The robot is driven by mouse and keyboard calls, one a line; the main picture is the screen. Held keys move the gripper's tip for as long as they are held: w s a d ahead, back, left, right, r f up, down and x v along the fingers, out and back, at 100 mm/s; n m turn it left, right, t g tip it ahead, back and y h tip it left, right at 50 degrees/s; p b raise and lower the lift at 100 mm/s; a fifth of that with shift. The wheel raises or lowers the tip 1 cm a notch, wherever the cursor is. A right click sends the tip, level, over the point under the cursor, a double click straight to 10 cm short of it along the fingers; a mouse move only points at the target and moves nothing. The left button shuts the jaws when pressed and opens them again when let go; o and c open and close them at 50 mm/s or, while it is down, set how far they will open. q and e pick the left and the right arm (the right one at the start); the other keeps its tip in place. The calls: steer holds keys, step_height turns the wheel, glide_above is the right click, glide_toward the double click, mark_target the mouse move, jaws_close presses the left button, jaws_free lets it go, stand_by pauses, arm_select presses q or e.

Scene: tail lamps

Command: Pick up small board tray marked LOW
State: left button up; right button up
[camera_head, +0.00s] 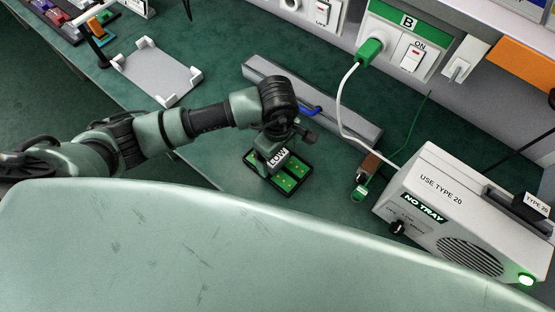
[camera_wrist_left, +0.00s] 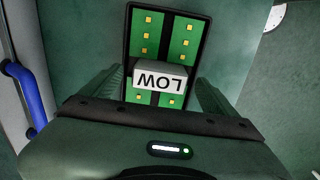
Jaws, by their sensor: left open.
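The small board tray marked LOW (camera_head: 289,180) is black, holds green boards and lies on the green bench top. Its white raised block with the word LOW (camera_head: 278,158) shows just by the gripper. My left gripper (camera_head: 272,158) is directly over the tray. In the left wrist view the tray (camera_wrist_left: 150,50) reaches up between the jaws, and the LOW block (camera_wrist_left: 160,78) sits between the two open fingers (camera_wrist_left: 160,92), with a gap visible on each side. The lower end of the tray is hidden by the gripper body. My right gripper is not in view.
A grey rail (camera_head: 350,124) with a blue handle (camera_head: 310,109) lies behind the tray. A white-grey machine labelled NO TRAY (camera_head: 440,190) stands at right. A white cable (camera_head: 345,110) and a brown-green item (camera_head: 366,178) lie between. An empty grey holder (camera_head: 155,72) is at upper left.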

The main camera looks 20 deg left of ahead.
arm_select(q)
steer(key=shift+f, duration=0.1)
jaws_close()
stand_by(0.3)
